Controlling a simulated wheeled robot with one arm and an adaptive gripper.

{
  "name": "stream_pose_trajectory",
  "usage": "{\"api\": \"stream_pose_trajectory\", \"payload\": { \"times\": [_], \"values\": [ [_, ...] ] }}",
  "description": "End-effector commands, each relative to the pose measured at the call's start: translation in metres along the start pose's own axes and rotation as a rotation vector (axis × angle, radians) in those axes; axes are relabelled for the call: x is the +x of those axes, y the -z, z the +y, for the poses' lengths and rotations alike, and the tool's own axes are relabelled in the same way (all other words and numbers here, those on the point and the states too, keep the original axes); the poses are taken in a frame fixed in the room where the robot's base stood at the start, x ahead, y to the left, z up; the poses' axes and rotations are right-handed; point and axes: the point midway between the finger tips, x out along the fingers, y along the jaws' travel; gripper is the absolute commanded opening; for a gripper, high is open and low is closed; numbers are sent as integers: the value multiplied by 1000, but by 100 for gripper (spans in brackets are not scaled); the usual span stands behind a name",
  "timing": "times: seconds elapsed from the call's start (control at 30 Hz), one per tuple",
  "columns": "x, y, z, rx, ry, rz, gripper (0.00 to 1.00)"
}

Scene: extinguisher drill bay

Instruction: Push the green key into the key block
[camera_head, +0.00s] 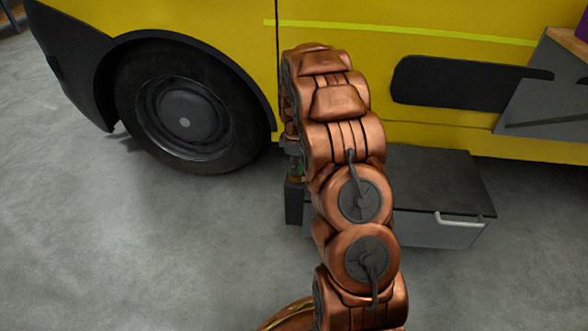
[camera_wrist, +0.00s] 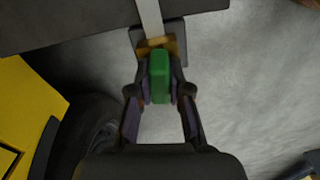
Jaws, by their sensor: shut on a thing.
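The green key (camera_wrist: 159,76) is held upright in the picture between the two fingers of my gripper (camera_wrist: 160,84) in the wrist view. A brass-coloured piece (camera_wrist: 152,45) lies just beyond its far end, against a dark grey block (camera_wrist: 177,33), likely the key block. The key's far end meets or overlaps the brass piece in the picture; I cannot tell how deep it sits. In the head view my arm hides most of the gripper, and only a sliver of green shows beside a dark block (camera_head: 294,204).
A dark grey box (camera_head: 440,185) with a light handle (camera_head: 460,220) stands right of my arm. Behind is a yellow vehicle (camera_head: 225,25) with a black wheel (camera_head: 185,115). The grey floor (camera_head: 130,250) at left is clear.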

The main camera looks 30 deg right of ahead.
Motion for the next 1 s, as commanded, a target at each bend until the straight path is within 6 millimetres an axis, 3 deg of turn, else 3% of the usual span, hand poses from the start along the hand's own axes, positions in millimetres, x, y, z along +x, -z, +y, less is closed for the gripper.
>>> {"api": "stream_pose_trajectory", "payload": {
  "times": [1.0],
  "values": [
    [-26,0,0,0,0,0,0]
  ]
}}
